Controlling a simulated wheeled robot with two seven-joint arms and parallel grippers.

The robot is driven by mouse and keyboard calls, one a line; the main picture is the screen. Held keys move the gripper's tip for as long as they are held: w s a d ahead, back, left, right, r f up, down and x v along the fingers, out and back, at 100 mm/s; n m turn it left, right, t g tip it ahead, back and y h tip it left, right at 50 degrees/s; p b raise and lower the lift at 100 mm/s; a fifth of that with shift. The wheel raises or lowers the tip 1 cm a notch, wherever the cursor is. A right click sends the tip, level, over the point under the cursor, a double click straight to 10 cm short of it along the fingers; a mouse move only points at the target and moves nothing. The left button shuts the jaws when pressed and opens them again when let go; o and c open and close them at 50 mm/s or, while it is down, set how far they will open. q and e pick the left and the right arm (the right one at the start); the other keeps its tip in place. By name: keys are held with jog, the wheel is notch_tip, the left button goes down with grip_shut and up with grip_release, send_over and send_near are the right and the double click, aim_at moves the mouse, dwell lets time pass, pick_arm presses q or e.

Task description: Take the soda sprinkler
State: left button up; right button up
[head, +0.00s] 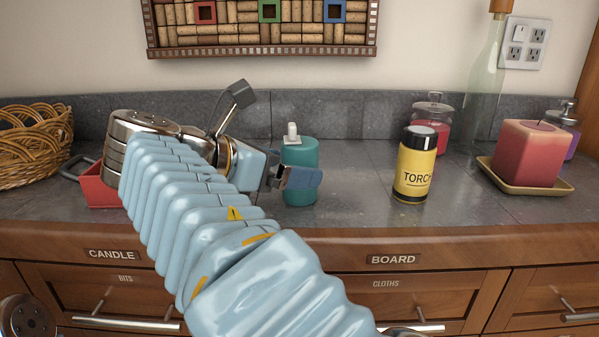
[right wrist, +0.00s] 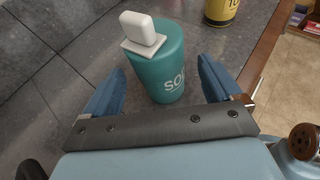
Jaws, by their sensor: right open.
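The soda sprinkler is a teal cylinder (head: 301,155) with a white nozzle top. It stands upright on the grey counter, left of the yellow torch. In the right wrist view the sprinkler (right wrist: 158,72) shows white letters starting "SO" and sits between my two blue fingers. My right gripper (head: 296,178) reaches it from the left, with one finger crossing in front of its lower body. In the right wrist view the gripper (right wrist: 160,68) is open, with visible gaps on both sides of the sprinkler. My left gripper is not in view.
The yellow torch (head: 415,165) stands to the right. Farther right are a pink candle (head: 527,155) on a tray and a clear bottle (head: 486,85). A wicker basket (head: 35,145) and a red container (head: 97,188) are at left. Drawers lie below the counter edge.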

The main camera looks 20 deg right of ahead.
jog(key=x, duration=0.4)
jog(key=shift+f, duration=0.1)
jog(key=c, duration=1.1)
jog(key=shift+c, duration=0.2)
